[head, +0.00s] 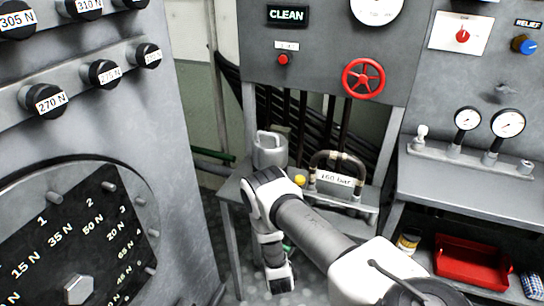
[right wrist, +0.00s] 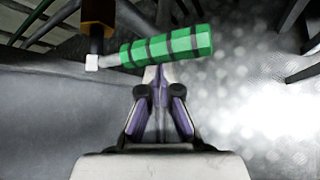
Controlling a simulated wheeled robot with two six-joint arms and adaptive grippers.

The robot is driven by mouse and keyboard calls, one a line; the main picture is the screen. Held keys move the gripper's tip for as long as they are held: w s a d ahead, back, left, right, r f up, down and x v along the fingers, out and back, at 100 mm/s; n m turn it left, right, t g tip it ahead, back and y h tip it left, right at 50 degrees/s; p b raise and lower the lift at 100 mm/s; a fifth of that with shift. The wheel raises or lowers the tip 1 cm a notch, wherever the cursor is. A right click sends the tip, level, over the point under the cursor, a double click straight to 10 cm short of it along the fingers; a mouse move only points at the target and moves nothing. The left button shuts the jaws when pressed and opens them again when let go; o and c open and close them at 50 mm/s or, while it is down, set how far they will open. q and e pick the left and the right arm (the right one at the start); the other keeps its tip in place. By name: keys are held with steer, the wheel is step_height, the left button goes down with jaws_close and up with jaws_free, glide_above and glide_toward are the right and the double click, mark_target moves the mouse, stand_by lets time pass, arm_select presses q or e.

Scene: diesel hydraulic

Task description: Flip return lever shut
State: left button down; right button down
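The return lever's green handle with black bands (right wrist: 168,46) lies nearly level across the right wrist view, tilted slightly up to the right. Its metal rod joins a white-ended pivot piece at the left. My right gripper (right wrist: 160,72) has its fingers together, with the tips right at the lower side of the handle. The handle is not between the fingers; I cannot tell whether they touch. In the head view, a small green bit (head: 287,246) shows beside my right wrist, low by the bench; the fingertips are hidden there. My left gripper is out of view.
A grey bench carries a metal jug (head: 269,150), a yellow knob (head: 300,180) and a hose loop with a 160 bar label (head: 335,180). A red handwheel (head: 363,78) is above. A red tray (head: 470,262) sits on the right shelf. A dial cabinet (head: 100,150) stands left.

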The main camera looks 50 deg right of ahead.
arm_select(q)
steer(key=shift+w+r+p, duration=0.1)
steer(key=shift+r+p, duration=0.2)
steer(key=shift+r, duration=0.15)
arm_select(e)
steer(key=shift+r, duration=0.5)
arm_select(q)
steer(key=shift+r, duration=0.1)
arm_select(e)
steer(key=shift+w+d+r, duration=0.15)
steer(key=shift+r, duration=0.05)
